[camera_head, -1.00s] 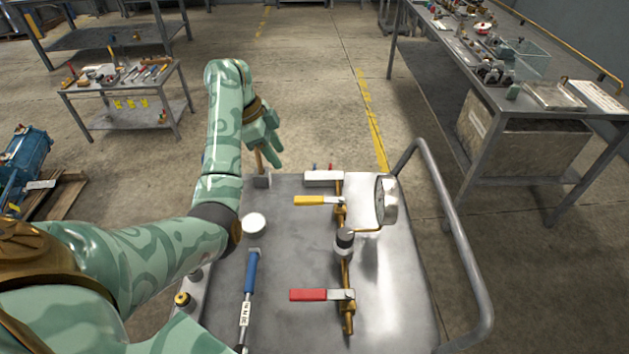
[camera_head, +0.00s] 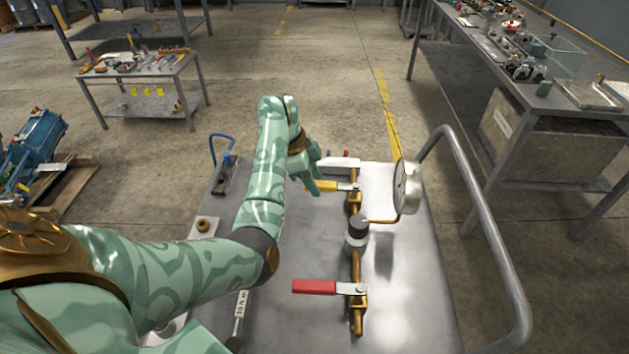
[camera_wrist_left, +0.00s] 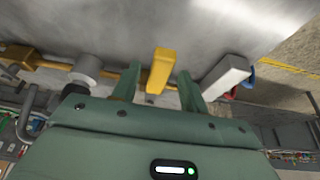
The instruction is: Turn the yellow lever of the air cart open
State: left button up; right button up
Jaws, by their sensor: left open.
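The air cart's flat metal top (camera_head: 410,290) carries a brass pipe (camera_head: 356,268). The yellow lever (camera_head: 327,186) sits at the pipe's far end and points left, across the pipe. My left gripper (camera_head: 314,184) is open at the lever's free end and partly hides it. In the left wrist view, the yellow lever (camera_wrist_left: 161,68) lies between the two spread fingers (camera_wrist_left: 157,88), with a gap on either side. My right gripper is not in view.
A red lever (camera_head: 314,287) points left nearer me. A round gauge (camera_head: 408,187) stands right of the pipe. A white block (camera_head: 340,162) lies just beyond the yellow lever. The cart's grey handle rail (camera_head: 480,215) curves along the right.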

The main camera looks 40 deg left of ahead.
pick_arm(q)
grip_shut()
